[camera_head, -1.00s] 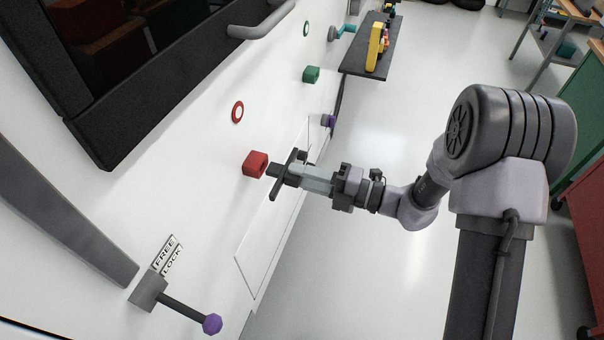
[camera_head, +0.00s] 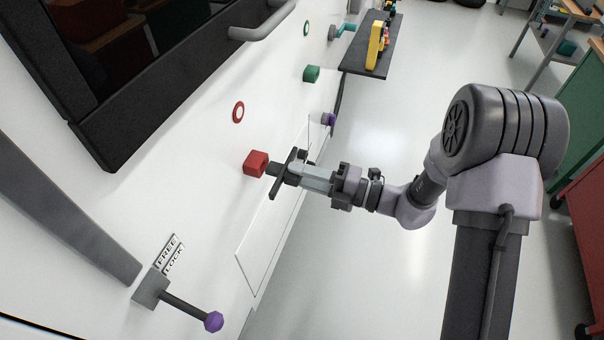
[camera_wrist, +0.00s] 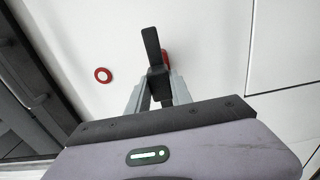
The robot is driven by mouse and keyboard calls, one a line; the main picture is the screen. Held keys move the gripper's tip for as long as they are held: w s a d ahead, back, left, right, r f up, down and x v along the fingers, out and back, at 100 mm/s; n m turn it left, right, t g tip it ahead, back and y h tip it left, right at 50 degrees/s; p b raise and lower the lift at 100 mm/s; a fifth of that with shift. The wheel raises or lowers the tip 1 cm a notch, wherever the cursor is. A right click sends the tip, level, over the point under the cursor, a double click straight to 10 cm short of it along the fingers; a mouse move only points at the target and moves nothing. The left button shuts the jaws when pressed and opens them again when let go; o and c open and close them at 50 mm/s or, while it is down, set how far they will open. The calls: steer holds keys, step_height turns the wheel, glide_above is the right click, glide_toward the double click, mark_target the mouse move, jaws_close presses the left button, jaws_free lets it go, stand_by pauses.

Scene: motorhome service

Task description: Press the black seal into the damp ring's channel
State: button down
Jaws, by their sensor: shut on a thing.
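My gripper (camera_head: 291,170) is shut on a black piece with a long crossbar (camera_head: 274,189). Its short dark end points at the white wall. In the wrist view the black piece (camera_wrist: 151,45) stands up between the light finger ends (camera_wrist: 157,92). I cannot tell whether it is the seal. In the head view its end is at the right side of a red block (camera_head: 255,163) on the wall; I cannot tell whether they touch. A red ring (camera_head: 239,104) is on the wall above, and a green ring (camera_head: 306,22) is farther along. I cannot tell which ring is damp.
A green block (camera_head: 311,74) and a purple knob (camera_head: 328,119) stick out of the wall. A lever with a purple end (camera_head: 213,321) is below the FREE/LOCK label (camera_head: 170,257). A dark shelf (camera_head: 350,66) holds a yellow object (camera_head: 376,46). Open floor lies right of the wall.

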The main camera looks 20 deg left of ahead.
mark_target(283, 171)
steer(key=shift+w+a+p, duration=0.15)
steer(key=shift+a+p, duration=0.45)
steer(key=shift+a, duration=1.55)
steer(key=c, duration=1.1)
jaws_free()
steer(key=shift+o, duration=0.2)
steer(key=s+d+p, duration=0.1)
steer(key=d+p, duration=0.1)
steer(key=d, duration=1.5)
steer(key=s+r+n+g+h+b, duration=0.35)
steer(key=s+n+h+b, duration=0.4)
steer(key=s+n, duration=0.75)
steer(key=s+d+n+t+h+b, duration=0.2)
steer(key=d+n+t+h+b, duration=0.2)
steer(key=n, duration=1.3)
steer(key=d+r+t+h, duration=0.1)
steer(key=d+t+h, duration=0.2)
steer(key=d, duration=0.3)
steer(key=shift+n+t+h, duration=0.35)
steer(key=shift+n+h, duration=0.05)
steer(key=shift+h, duration=0.35)
